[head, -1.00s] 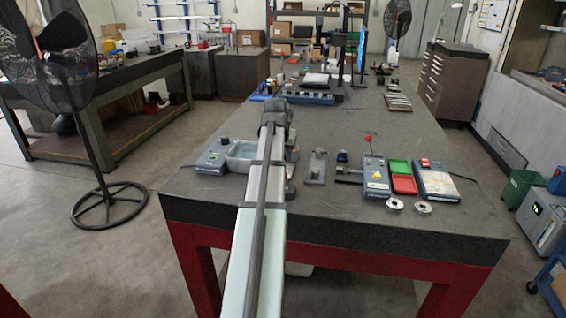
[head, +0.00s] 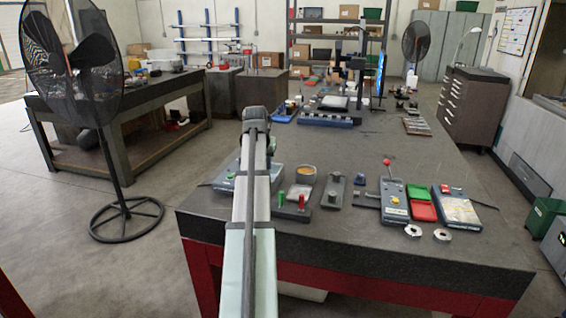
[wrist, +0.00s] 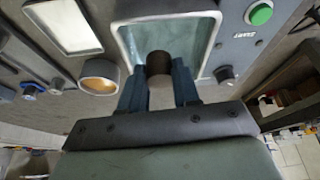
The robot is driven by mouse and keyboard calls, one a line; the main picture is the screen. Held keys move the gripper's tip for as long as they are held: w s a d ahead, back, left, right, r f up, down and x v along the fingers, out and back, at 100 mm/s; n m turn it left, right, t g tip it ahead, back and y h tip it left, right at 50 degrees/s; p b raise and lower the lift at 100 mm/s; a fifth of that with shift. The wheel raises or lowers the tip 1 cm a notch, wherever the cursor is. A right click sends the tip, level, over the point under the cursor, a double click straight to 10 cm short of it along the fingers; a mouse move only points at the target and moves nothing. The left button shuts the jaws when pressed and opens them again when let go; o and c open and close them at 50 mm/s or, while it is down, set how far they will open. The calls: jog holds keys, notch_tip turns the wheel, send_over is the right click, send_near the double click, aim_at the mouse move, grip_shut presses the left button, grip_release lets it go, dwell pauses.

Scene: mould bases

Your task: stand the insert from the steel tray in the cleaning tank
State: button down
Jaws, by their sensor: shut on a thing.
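My gripper (wrist: 160,80) is shut on the insert (wrist: 159,64), a dark brown round-ended piece with a paler part between the fingers. The insert's end lies over the opening of the cleaning tank (wrist: 207,45), a pale-walled basin. I cannot tell how far the end is above the tank floor. The steel tray (wrist: 62,25) is a bright, empty rectangle to the left of the tank; in the head view it seems to be the pale tray (head: 299,191) right of my arm. There my arm hides my gripper and most of the tank.
A green START button (wrist: 260,13) and dark knob (wrist: 225,74) sit right of the tank. A round cup with an orange inside (wrist: 100,76) stands close on the left. A lever box (head: 394,205) is farther right.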

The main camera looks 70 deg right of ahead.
jog(key=shift+w+d+f+m, duration=0.15)
jog(key=shift+w+d, duration=0.25)
jog(key=shift+d, duration=0.2)
jog(key=shift+w+d+r+m, duration=0.15)
jog(key=shift+w+d, duration=0.25)
jog(key=shift+d, duration=0.2)
jog(key=shift+s+d+m+g, duration=0.15)
jog(key=shift+m+g, duration=0.15)
jog(key=shift+m, duration=0.3)
jog(key=shift+f, duration=0.15)
jog(key=shift+f, duration=2.9)
jog(key=c, duration=0.7)
grip_release()
jog(key=shift+c, duration=0.2)
jog(key=shift+r, duration=0.1)
